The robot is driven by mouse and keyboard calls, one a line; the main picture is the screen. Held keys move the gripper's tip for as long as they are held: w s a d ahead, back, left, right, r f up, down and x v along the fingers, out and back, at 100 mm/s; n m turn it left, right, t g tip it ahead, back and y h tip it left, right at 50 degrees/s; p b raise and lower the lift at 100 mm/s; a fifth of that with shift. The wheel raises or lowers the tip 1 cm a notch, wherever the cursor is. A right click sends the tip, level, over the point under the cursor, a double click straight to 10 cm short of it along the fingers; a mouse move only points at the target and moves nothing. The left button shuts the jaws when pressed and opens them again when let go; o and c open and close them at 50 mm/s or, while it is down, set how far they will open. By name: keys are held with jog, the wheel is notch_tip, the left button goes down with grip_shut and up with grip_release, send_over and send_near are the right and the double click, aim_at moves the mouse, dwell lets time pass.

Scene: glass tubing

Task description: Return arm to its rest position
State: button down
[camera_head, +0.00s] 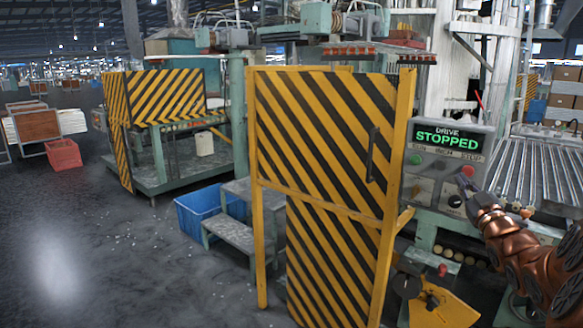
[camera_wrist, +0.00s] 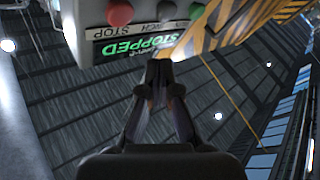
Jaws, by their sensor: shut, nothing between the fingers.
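My gripper (camera_head: 478,203) is at the right in the head view, at the end of my copper-coloured arm. Its fingers are together and hold nothing. It is close to the lower right of the grey control box (camera_head: 447,150), just below the red button (camera_head: 468,171). I cannot tell whether it touches the box. The box's display (camera_head: 447,139) reads "DRIVE STOPPED" in green. In the wrist view, my shut fingertips (camera_wrist: 158,68) point toward the box, which shows upside down with its red button (camera_wrist: 120,12) and green button (camera_wrist: 196,10).
A yellow-and-black striped gate (camera_head: 325,130) with a handle stands left of the box. A roller conveyor (camera_head: 545,165) lies right of it. Below are a red-topped knob (camera_head: 442,270) and a yellow bracket (camera_head: 445,308). A blue bin (camera_head: 200,210) and steps (camera_head: 232,236) are farther left. Open floor lies at left.

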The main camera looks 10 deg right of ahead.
jog(key=s+a+f+m+g+p, duration=0.2)
jog(key=a+f+g, duration=0.35)
jog(key=a, duration=0.45)
jog(key=s+a+f+m+g+p, duration=0.1)
jog(key=a+f+g+p, duration=0.1)
jog(key=a+f+g, duration=0.6)
jog(key=s+a+g+y+p, duration=0.1)
jog(key=s+a+g, duration=0.2)
jog(key=s+a, duration=0.5)
jog(key=s+a+f+g+y+p, duration=0.1)
jog(key=s+a+g+y, duration=0.1)
jog(key=s+a, duration=0.6)
jog(key=s+a+f+g+y+p, duration=0.1)
jog(key=s+a+g, duration=0.3)
jog(key=s, duration=1.4)
jog(key=a, duration=0.4)
jog(key=shift+a, duration=0.15)
